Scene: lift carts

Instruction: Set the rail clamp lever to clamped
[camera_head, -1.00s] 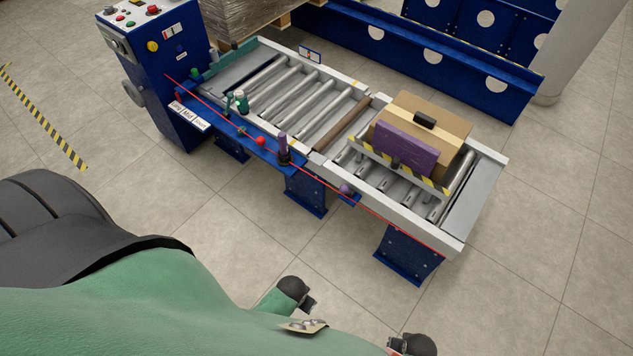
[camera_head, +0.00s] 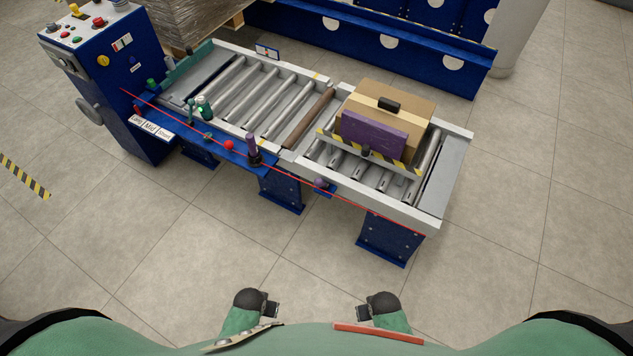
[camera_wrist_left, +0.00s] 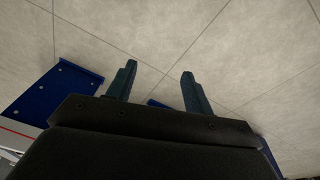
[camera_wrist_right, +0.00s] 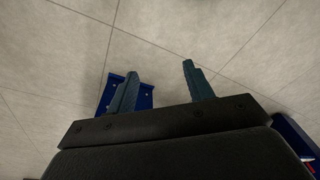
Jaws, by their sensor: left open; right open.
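A blue rail with several controls runs along the near side of the roller conveyor in the head view. On it stand an upright lever with a purple grip (camera_head: 251,145), a red knob (camera_head: 229,145) and a green handle (camera_head: 203,104). A small purple knob (camera_head: 321,183) sits further right. I cannot tell which is the rail clamp lever, or its setting. My left gripper (camera_head: 272,310) and right gripper (camera_head: 361,312) are low in front of me, well short of the conveyor. In the wrist views the left fingers (camera_wrist_left: 158,82) and right fingers (camera_wrist_right: 160,82) are apart and empty.
A cardboard box (camera_head: 410,101) with a purple panel (camera_head: 375,136) sits on the conveyor's right section. A blue control cabinet (camera_head: 110,75) stands at the left end. A thin red line runs along the conveyor's near side. The floor (camera_head: 210,245) between me and the conveyor is clear.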

